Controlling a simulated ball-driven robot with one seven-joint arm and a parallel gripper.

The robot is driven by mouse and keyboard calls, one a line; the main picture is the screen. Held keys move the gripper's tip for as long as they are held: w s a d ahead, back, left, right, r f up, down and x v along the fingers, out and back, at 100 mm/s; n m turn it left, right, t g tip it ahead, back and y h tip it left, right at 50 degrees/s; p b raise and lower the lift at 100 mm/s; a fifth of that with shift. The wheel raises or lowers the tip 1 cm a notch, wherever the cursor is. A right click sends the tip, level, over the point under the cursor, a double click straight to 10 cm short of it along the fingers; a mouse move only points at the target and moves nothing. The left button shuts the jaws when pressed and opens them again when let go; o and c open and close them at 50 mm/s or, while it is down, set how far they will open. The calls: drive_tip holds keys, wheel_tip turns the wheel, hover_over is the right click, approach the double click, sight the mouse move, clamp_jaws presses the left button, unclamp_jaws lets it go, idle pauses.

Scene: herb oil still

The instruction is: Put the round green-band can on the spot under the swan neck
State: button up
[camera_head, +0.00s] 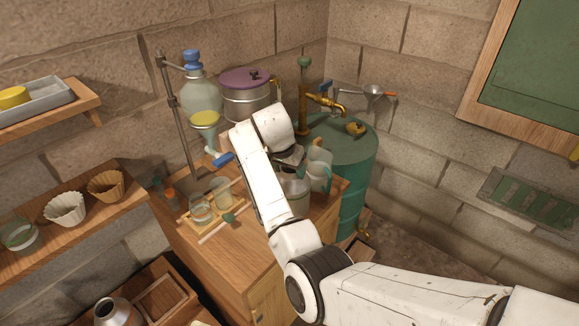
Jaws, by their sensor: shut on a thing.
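My gripper (291,158) is over the right part of the wooden cabinet top, partly hidden by my own arm. It is shut on what looks like a round metal can (296,191) just below it. The arm hides the can's left side, and I cannot make out its band clearly or tell whether its base touches the top. A pale jug (319,168) with green handles is close to its right. A brass swan-neck pipe with a tap (325,101) rises behind, near the green drum (357,165). The spot under it is not clearly visible.
A glass flask (201,98) on a stand and a purple-lidded pot (247,97) are at the back. Glass beakers (201,208) sit on a small wooden tray at the left of the cabinet top. The cabinet's front left top (235,254) is clear.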

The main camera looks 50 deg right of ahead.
drive_tip(key=shift+f, duration=0.15)
drive_tip(key=shift+f, duration=0.2)
drive_tip(key=o, duration=1.6)
drive_tip(key=b+v, duration=0.1)
drive_tip(key=v, duration=1.1)
